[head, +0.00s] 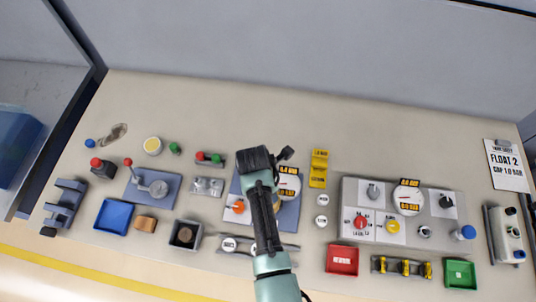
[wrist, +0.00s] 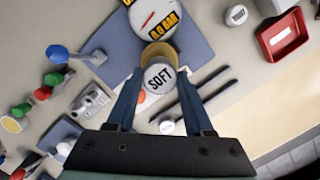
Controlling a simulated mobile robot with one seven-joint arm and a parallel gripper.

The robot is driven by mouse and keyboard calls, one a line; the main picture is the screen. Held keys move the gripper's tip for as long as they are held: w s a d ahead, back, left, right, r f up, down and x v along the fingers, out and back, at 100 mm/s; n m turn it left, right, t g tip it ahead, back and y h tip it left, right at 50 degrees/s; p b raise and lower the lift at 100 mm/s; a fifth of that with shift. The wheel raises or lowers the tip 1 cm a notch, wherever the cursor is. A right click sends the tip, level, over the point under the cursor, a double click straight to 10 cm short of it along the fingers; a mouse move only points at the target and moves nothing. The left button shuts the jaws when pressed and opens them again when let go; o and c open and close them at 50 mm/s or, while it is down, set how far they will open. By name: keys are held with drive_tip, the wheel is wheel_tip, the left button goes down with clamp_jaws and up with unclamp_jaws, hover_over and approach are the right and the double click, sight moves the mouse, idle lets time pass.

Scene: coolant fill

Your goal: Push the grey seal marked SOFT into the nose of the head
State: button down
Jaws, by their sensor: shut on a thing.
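The seal marked SOFT (wrist: 160,78), a pale round disc with black letters, is between the two blue fingers of my gripper (wrist: 160,70) in the wrist view. The gripper is shut on it, with the label facing the camera. A tan round piece (wrist: 158,52) shows directly above the label, at the fingertips; I cannot tell whether it belongs to the seal or is the nose of the head. In the head view my gripper (head: 260,160) is over the blue panel (head: 287,217) with the gauge (head: 288,185); the seal is hidden there.
A gauge (wrist: 150,18) lies just beyond the fingertips. Dark rails (wrist: 200,85) with a white disc (wrist: 167,126) run below right. A red tray (head: 342,260) and a grey panel (head: 400,240) with knobs stand right; a blue tray (head: 114,216) stands left. The back of the bench is clear.

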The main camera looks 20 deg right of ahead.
drive_tip(key=shift+f+b, duration=0.45)
drive_tip(key=shift+f, duration=0.35)
idle(0.6)
drive_tip(key=shift+c, duration=1)
unclamp_jaws()
wheel_tip(320, 180, up, 13)
drive_tip(key=a+b, duration=0.1)
drive_tip(key=b, duration=0.1)
drive_tip(key=shift+s+a, duration=0.2)
drive_tip(key=shift+a, duration=0.2)
